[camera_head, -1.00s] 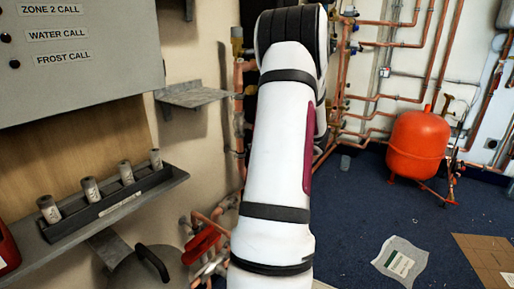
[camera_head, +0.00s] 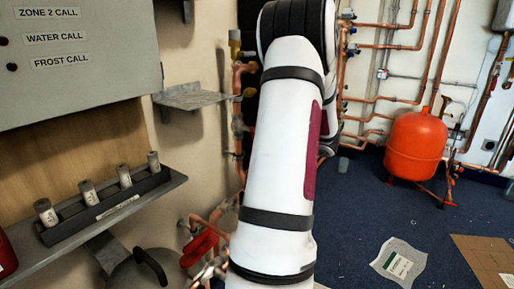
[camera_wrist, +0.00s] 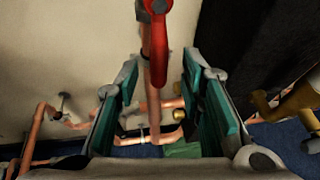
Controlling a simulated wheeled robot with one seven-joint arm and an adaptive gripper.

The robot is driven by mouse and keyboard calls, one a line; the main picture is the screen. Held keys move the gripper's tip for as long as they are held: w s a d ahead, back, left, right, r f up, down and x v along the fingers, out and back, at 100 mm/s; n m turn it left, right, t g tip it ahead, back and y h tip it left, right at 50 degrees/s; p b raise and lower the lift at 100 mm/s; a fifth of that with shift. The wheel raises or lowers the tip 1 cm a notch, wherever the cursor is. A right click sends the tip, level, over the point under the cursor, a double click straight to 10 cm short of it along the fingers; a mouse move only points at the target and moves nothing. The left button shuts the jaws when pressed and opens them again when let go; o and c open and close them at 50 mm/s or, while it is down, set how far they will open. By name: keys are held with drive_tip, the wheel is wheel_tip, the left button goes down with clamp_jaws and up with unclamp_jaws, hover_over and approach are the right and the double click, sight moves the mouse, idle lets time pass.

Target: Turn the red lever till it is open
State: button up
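A red lever (camera_wrist: 158,52) shows at the top centre of the wrist view, its curved upper part cut off by the frame's edge. Its lower end lies in line with the gap between the fingers of my gripper (camera_wrist: 160,82). The gripper is open, with teal pads on both sides; I see no finger closed on the lever, and cannot tell the depth between them. In the head view, my arm hides the gripper. A red handle (camera_head: 200,247) sits on copper pipework at the lower left of the arm; I cannot tell if it is the same lever.
Copper pipes (camera_wrist: 140,137) run behind the fingers. A dark upright surface (camera_wrist: 245,45) stands at right. In the head view, a shelf with several grey cylinders (camera_head: 125,177) and a small wall bracket (camera_head: 190,97) are left of my arm. A red tank (camera_head: 416,147) stands right on blue floor.

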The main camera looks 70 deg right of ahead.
drive_tip(key=v, duration=0.8)
idle(0.4)
